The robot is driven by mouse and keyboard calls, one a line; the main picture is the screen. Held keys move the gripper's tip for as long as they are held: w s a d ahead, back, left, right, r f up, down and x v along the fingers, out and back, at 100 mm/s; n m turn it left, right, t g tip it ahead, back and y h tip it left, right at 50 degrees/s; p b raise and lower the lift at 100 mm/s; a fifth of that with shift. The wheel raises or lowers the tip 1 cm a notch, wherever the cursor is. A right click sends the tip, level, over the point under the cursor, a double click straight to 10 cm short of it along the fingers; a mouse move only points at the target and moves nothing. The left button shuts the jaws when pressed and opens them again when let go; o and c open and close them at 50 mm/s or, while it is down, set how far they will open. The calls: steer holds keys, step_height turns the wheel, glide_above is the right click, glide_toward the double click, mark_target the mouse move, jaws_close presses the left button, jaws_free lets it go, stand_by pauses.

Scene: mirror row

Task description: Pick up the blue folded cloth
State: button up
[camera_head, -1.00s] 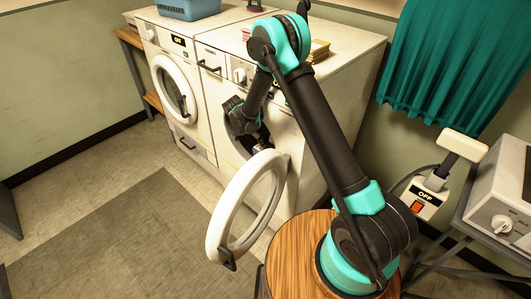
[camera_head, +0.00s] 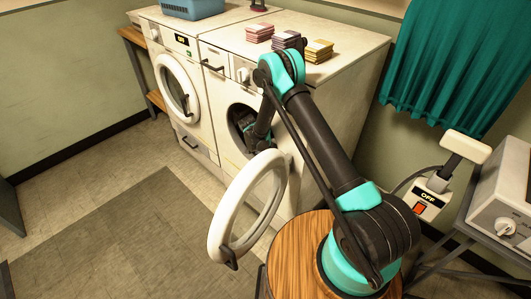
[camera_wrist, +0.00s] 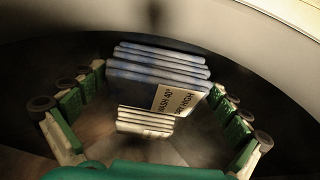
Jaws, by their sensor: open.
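The blue folded cloth (camera_wrist: 150,76) lies inside the dark drum, seen in the wrist view as a stack of folds with a label reading "WASH 40" and "DRY HIGH". A smaller cream folded stack (camera_wrist: 146,121) shows just in front of it. My gripper (camera_wrist: 158,105) is open, its green-padded fingers to the left and right of the blue cloth with visible gaps. In the head view my arm reaches into the round opening of the right washing machine (camera_head: 305,125), where the gripper is mostly hidden. The cloth cannot be seen in the head view.
The machine's round white door (camera_head: 222,215) stands open in front of the opening, close to my arm. Several folded cloths lie on top, including a pink stack (camera_head: 259,32) and a yellow stack (camera_head: 319,50). A second machine (camera_head: 163,60) stands left, its door shut.

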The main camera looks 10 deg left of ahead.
steer(key=shift+f, duration=0.25)
steer(key=shift+c, duration=0.5)
steer(key=c, duration=0.7)
steer(key=shift+c, duration=0.2)
steer(key=shift+r, duration=0.15)
